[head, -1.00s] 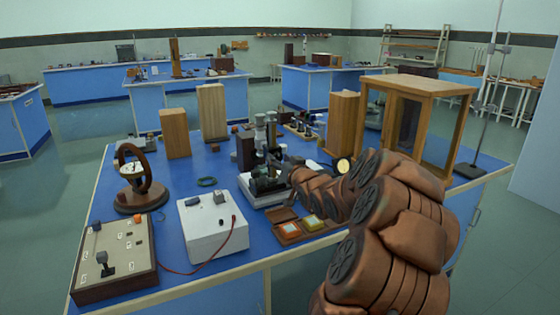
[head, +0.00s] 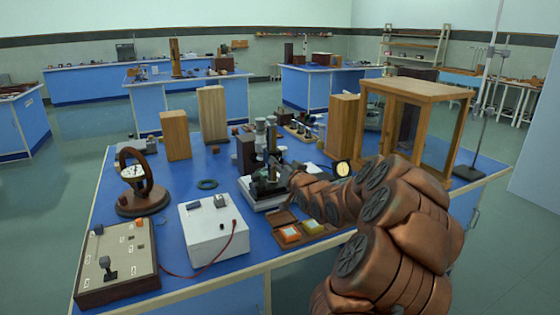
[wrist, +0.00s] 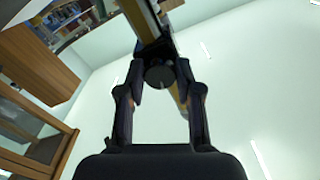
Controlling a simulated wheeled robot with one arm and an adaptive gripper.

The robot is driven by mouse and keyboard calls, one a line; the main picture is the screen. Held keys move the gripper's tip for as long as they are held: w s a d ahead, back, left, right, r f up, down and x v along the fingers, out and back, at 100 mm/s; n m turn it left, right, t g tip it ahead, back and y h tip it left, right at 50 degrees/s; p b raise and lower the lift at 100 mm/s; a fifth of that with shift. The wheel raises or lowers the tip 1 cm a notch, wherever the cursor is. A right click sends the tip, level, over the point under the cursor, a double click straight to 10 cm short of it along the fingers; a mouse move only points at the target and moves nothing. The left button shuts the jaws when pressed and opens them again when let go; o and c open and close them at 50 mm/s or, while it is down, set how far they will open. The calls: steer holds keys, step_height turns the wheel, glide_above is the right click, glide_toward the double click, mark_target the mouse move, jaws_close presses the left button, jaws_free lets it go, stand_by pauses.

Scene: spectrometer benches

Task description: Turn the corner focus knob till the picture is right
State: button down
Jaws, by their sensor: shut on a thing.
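A microscope (head: 260,142) stands on a pale base on the blue bench in the head view. My gripper (head: 272,174) is low at its near side, and its fingers are hard to make out there. In the wrist view the two dark fingers of my gripper (wrist: 159,72) close around a round dark knob (wrist: 158,78) with a light mark on its face. The knob sits on a dark body with a yellowish column behind it. My arm hides part of the bench to the right. I cannot see the microscope's picture.
A slide box (head: 283,241) lies open near the bench's front edge. A white box (head: 212,231) with a red lead and a switch board (head: 118,262) stand to the left. A wooden glass case (head: 418,90) is behind my arm.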

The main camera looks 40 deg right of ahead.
steer(key=m+p, duration=0.2)
steer(key=shift+r+m, duration=0.3)
steer(key=m+b, duration=0.5)
steer(key=m, duration=1.3)
steer(key=shift+f+m, duration=0.1)
steer(key=shift+m, duration=0.5)
steer(key=c, duration=0.8)
jaws_free()
steer(key=shift+o, duration=0.2)
steer(key=shift+s, duration=0.1)
